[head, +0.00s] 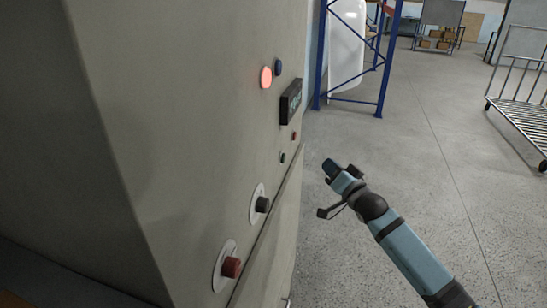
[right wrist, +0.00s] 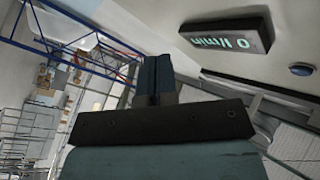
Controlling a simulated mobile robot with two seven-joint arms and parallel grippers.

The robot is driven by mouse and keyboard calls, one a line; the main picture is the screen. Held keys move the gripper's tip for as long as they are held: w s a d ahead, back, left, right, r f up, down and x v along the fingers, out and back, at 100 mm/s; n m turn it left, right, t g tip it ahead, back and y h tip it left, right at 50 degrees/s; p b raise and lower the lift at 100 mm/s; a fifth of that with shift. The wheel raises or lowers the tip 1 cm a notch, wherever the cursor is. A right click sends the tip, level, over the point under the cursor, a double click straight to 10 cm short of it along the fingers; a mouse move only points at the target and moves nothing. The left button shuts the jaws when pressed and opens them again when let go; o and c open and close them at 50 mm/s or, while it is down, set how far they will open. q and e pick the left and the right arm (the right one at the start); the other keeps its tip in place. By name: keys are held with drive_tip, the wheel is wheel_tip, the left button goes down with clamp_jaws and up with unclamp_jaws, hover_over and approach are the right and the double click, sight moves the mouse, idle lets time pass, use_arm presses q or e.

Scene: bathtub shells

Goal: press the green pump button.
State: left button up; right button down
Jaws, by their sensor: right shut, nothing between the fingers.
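A grey control cabinet (head: 190,130) fills the left of the head view. A small dark, faintly greenish button (head: 283,157) sits on its panel, below a small red button (head: 293,136). This may be the green pump button, but its colour is hard to tell. My right gripper (head: 331,167) is shut and empty, to the right of the panel and apart from it. Its closed fingers (right wrist: 153,80) show in the right wrist view. There a dark round button (right wrist: 302,69) shows at the right; I cannot tell which one it is. My left gripper is not in view.
The panel also bears a lit red lamp (head: 266,77), a blue lamp (head: 278,68), a display (head: 291,101), a black knob (head: 262,205) and a red knob (head: 231,267). A blue rack (head: 384,60) and a wire cart (head: 520,105) stand behind.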

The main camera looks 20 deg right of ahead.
sight(284, 158)
drive_tip(key=shift+w+d+r, duration=0.1)
drive_tip(key=shift+r, duration=0.1)
drive_tip(key=w+a+b, duration=0.1)
drive_tip(key=w+a, duration=0.4)
drive_tip(key=a, duration=0.2)
drive_tip(key=shift+w+b, duration=0.15)
drive_tip(key=shift+b, duration=0.25)
idle(1.6)
drive_tip(key=shift+a, duration=0.1)
idle(0.4)
drive_tip(key=shift+w+a, duration=0.25)
drive_tip(key=shift+a, duration=0.05)
